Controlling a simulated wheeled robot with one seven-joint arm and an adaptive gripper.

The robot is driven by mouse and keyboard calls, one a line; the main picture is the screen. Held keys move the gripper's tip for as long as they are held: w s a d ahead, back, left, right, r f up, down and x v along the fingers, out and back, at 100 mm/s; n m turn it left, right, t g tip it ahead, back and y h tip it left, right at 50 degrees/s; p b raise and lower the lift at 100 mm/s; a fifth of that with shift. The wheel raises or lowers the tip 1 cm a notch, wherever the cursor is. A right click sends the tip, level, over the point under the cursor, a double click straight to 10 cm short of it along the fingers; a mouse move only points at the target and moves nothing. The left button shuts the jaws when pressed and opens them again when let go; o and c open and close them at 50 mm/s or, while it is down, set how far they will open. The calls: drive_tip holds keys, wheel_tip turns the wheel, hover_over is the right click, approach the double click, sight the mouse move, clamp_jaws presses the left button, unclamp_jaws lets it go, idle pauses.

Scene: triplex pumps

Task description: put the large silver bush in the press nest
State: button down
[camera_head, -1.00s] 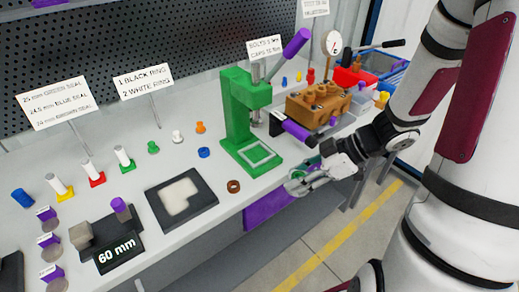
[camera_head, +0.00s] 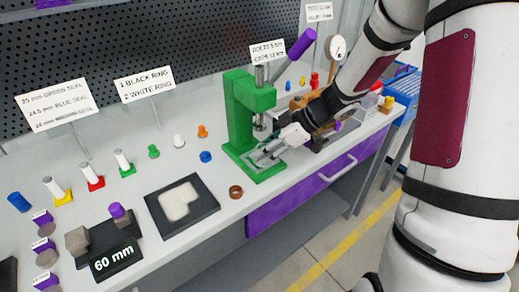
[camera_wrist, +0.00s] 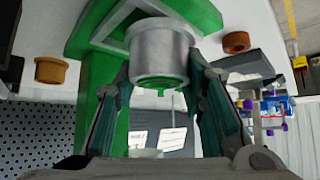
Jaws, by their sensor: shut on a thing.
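The large silver bush (camera_wrist: 160,52) is a thick cylinder, held between the two fingers of my gripper (camera_wrist: 160,88) in the wrist view. In the head view my gripper (camera_head: 262,153) is over the base of the green press (camera_head: 240,115), beneath its ram. I cannot make out the bush clearly there. The press base (camera_wrist: 205,14) lies behind the bush in the wrist view, with a pale square outline (camera_wrist: 108,22) partly showing. The bush covers part of the base. Whether it touches the nest I cannot tell.
A brown ring (camera_head: 236,191) lies on the bench left of the press base. A dark tray with a pale recess (camera_head: 180,202) is further left. The press lever has a purple handle (camera_head: 302,40). Behind my arm are a dial gauge (camera_head: 335,46) and partly hidden bins.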

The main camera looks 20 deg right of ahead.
drive_tip(key=shift+w+a, duration=0.3)
drive_tip(key=shift+w, duration=0.55)
drive_tip(key=shift+w+f, duration=0.15)
drive_tip(key=shift+f, duration=0.2)
drive_tip(key=shift+f+b, duration=0.3)
drive_tip(key=shift+f, duration=0.1)
drive_tip(key=shift+f, duration=0.1)
drive_tip(key=c, duration=1.3)
unclamp_jaws()
